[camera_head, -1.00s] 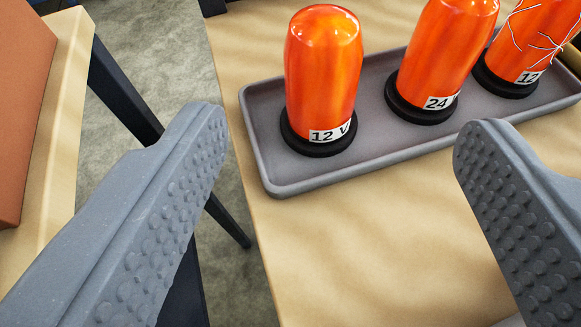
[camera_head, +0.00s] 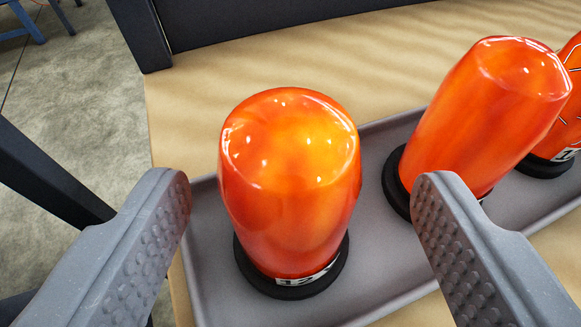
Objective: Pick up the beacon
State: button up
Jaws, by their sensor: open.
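The nearest beacon (camera_head: 290,185) is an orange dome on a black base, upright at the left end of a grey tray. Its white label, partly visible, read "12 V" in the earlier frame. A second orange beacon (camera_head: 485,115) stands to its right, with its label mostly hidden by my right finger. A third beacon (camera_head: 570,115), with white crack-like lines, is cut off at the right edge. My gripper (camera_head: 302,215) is open, with one finger to each side of the nearest beacon in the picture. I see no contact; the right finger overlaps the view between the two beacons.
The grey tray (camera_head: 205,270) lies on a light wooden table (camera_head: 240,60). A dark raised edge (camera_head: 270,25) runs along the back. The table's left edge drops to a grey floor (camera_head: 75,120). The second beacon stands close to the right finger.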

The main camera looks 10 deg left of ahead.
jog(key=shift+a+x, duration=0.2)
jog(key=shift+x, duration=2.35)
jog(key=shift+r, duration=0.1)
jog(key=c, duration=1.2)
